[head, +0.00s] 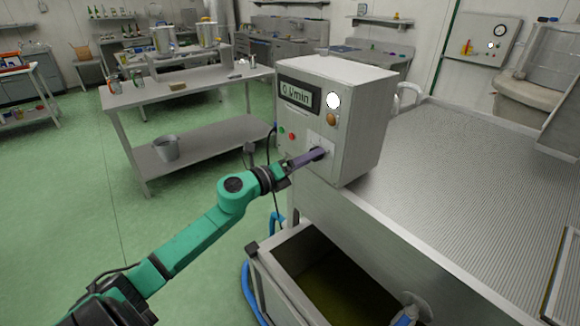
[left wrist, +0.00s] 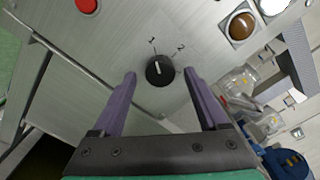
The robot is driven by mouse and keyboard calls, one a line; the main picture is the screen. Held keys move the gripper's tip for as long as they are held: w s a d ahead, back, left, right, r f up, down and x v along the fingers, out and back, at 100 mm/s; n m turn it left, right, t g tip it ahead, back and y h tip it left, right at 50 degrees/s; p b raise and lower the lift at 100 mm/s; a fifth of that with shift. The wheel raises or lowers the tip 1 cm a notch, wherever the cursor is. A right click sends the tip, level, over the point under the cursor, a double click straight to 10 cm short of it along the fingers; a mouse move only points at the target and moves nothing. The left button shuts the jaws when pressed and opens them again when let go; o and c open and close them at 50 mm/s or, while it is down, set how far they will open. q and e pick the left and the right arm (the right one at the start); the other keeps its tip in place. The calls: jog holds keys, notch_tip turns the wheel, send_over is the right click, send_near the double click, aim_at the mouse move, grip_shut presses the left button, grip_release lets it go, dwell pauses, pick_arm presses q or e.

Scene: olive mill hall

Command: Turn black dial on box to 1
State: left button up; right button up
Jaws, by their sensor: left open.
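The grey metal box (head: 362,122) stands at the edge of the ribbed metal surface. Its display (head: 299,94) appears to read 0 l/min. The black dial (left wrist: 160,71) shows in the left wrist view on the box's front, with printed marks 1 and 2 above it. Its short white line points upward; I cannot tell whether it sits exactly on the 1. My left gripper (head: 309,157) is open at the dial in the head view. In the left wrist view its purple fingers (left wrist: 159,76) stand either side of the dial, with gaps. My right gripper is not in view.
A red button (head: 292,136), a green button (head: 282,129), an amber lamp (head: 333,119) and a white round lamp (head: 334,101) are on the box's front. An open metal tank (head: 284,285) is below. A steel table (head: 190,92) stands behind left.

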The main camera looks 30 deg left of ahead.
pick_arm(q)
jog(key=b+v, duration=0.3)
jog(key=v, duration=1.1)
jog(key=shift+a, duration=0.1)
